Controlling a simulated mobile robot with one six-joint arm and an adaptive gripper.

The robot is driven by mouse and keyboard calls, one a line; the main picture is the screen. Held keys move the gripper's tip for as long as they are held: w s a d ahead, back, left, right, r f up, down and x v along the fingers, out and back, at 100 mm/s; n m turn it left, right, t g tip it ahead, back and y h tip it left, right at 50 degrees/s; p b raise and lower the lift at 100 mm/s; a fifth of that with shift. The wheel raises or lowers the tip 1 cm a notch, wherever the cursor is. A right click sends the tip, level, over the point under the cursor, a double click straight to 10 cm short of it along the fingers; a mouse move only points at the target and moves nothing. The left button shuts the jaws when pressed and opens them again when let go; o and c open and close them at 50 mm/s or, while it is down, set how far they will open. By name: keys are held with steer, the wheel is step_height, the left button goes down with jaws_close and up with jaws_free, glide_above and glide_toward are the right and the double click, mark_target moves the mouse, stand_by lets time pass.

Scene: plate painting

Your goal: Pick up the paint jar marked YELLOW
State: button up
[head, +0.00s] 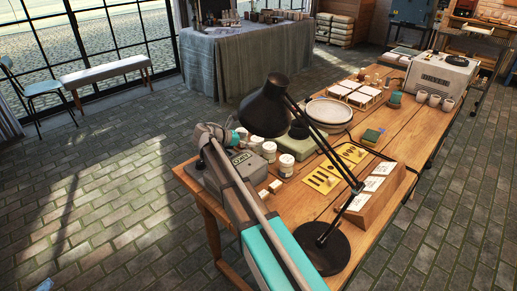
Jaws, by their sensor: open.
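Several white paint jars stand in a group at the left part of the wooden table, among them a near jar (286,165), one behind it (269,151) and one further back (256,144). Their labels are too small to read, so I cannot tell which is marked YELLOW. My gripper (238,136) is at the end of my arm, beside the lamp shade and near the back jars. It is open, but its fingers are small and partly lost against the clutter. I see nothing held in it.
A black desk lamp (265,108) leans over the jars, its base (324,248) at the table's near end. A yellow stencil sheet (322,180), a wooden card rack (372,200) and a round plate (329,110) lie to the right.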

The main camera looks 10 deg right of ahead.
steer(key=shift+x, duration=1.15)
steer(key=shift+c, duration=0.3)
steer(key=c, duration=1)
steer(key=shift+r, duration=0.2)
steer(key=shift+c, duration=0.2)
step_height(320, 180, up, 10)
steer(key=p, duration=0.9)
steer(key=shift+f+p, duration=0.15)
steer(key=shift+p, duration=0.15)
